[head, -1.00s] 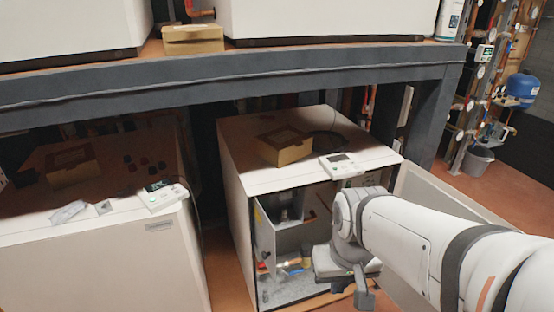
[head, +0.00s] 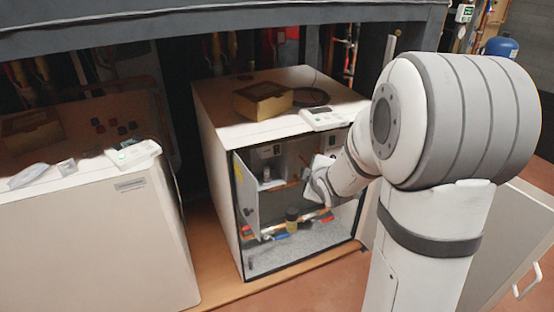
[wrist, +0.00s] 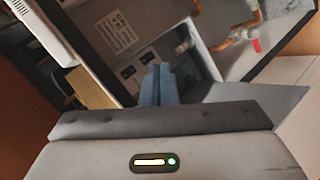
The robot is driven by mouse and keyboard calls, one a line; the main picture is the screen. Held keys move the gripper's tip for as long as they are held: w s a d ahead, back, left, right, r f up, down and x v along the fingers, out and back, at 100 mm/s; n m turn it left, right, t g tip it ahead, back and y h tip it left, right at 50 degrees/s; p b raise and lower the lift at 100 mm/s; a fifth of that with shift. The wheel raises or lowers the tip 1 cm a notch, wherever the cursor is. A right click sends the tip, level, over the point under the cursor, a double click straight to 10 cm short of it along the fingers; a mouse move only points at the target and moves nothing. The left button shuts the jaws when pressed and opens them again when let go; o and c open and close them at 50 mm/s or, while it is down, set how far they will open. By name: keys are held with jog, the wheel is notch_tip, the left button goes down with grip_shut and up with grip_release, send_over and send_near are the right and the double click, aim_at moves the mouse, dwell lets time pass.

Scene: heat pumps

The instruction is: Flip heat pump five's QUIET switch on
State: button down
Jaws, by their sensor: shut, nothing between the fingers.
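The open heat pump (head: 225,165) stands mid-picture in the head view with its front panel off; I cannot read a number on it. In the wrist view a dark inner panel holds two small rocker switches, one nearer (wrist: 127,72) and one farther (wrist: 147,57). Their lettering and positions are too small to read. A white label (wrist: 112,32) is beside them. My gripper (wrist: 158,72) is shut and empty, its tips close to the switches; I cannot tell whether they touch. In the head view my wrist is at the cabinet's opening and the fingertips are hard to make out.
An inner door (head: 246,195) stands open at the cabinet's left. Pipes and coloured valve handles (head: 292,222) lie low inside. A cardboard box (head: 263,101) and a controller (head: 322,118) sit on top. Another heat pump (head: 100,235) stands left. The removed front panel (head: 515,235) leans at right.

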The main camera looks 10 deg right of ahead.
aim_at(277, 153)
jog(key=w+a+f+n+t+y+b, duration=0.1)
jog(key=w+f+n+t+y+b, duration=0.2)
jog(key=n, duration=0.4)
notch_tip(277, 153, down, 2)
jog(key=shift+w+f+t+y, duration=0.1)
jog(key=shift+w+t+y, duration=0.35)
jog(key=shift+w, duration=0.65)
jog(key=shift+a, duration=0.1)
jog(key=b+x, duration=0.3)
jog(key=x, duration=1.1)
jog(key=shift+b, duration=0.3)
